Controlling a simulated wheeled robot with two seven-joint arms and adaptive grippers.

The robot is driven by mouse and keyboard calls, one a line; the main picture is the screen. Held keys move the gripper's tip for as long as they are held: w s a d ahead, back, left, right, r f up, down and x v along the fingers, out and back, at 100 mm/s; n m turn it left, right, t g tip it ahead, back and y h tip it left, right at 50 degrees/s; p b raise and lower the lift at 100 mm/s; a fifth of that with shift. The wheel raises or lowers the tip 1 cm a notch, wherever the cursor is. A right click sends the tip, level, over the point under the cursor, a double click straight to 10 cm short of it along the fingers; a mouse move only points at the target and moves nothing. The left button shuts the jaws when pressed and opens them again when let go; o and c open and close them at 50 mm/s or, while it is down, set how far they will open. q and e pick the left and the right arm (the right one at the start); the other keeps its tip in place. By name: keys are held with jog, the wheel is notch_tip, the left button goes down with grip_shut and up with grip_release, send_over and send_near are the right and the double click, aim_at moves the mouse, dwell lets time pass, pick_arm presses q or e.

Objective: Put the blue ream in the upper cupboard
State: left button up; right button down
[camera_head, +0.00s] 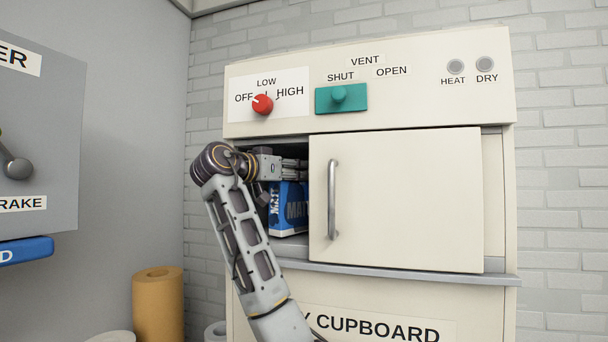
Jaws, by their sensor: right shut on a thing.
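The upper cupboard (493,200) is a cream cabinet section whose cream door (420,200) with a vertical grey handle covers its middle and right. Its left part is open. The blue ream (282,212), blue and white with partly visible "MAT" lettering, is upright inside this opening, its right part hidden behind the door. My right gripper (293,168) reaches in from the left at the ream's top and is shut on it. Its fingertips are partly hidden by the door edge and shadow. I cannot tell whether the ream rests fully on the cupboard floor. My left gripper is not in view.
Above the door are a red knob (262,104), a teal vent slider (340,97) and two round grey buttons. A ledge (400,273) runs below the door.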

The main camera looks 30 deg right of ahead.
aim_at(305, 171)
jog(key=shift+r, duration=0.15)
jog(key=shift+p+x, duration=0.3)
jog(key=shift+x, duration=2.05)
jog(key=shift+s+f, duration=0.1)
jog(key=shift+f, duration=0.25)
jog(key=shift+a, duration=0.15)
jog(key=shift+f, duration=0.1)
jog(key=c, duration=1.2)
grip_release()
jog(key=shift+f, duration=0.1)
jog(key=o, duration=0.3)
